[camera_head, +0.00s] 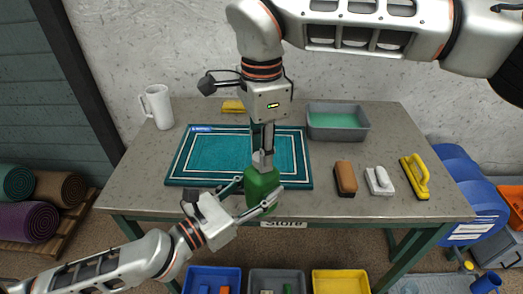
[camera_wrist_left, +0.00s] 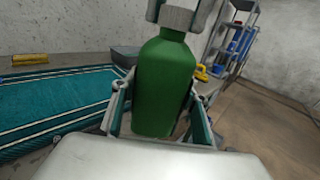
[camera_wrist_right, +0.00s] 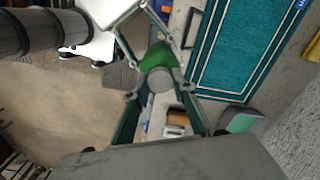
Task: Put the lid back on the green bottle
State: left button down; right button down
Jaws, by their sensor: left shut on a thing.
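The green bottle (camera_head: 264,187) is upright at the table's front edge, and it also shows in the left wrist view (camera_wrist_left: 164,85). My left gripper (camera_head: 258,197) is shut on its body, one finger on each side. The grey lid (camera_wrist_left: 176,18) is at the top of the bottle's neck and appears in contact with it; I cannot tell whether it is fully seated. My right gripper (camera_wrist_right: 159,94) comes down from above, its fingers apart on either side of the lid. The green shoulder of the bottle shows beyond the lid in the right wrist view (camera_wrist_right: 158,57).
A teal rug (camera_head: 215,155) lies behind the bottle. A white pitcher (camera_head: 158,106) stands back left, a grey tub (camera_head: 337,134) back right. A brown brush (camera_head: 345,178), a white-handled brush (camera_head: 379,181) and a yellow brush (camera_head: 415,177) lie right. Bins (camera_head: 340,282) stand below the front edge.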

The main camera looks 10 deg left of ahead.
jog(key=m, duration=0.8)
jog(key=shift+m, duration=0.3)
jog(key=m, duration=0.9)
jog(key=shift+m, duration=0.3)
jog(key=c, duration=1.6)
grip_release()
notch_tip(320, 180, up, 12)
jog(key=shift+a+f, duration=0.1)
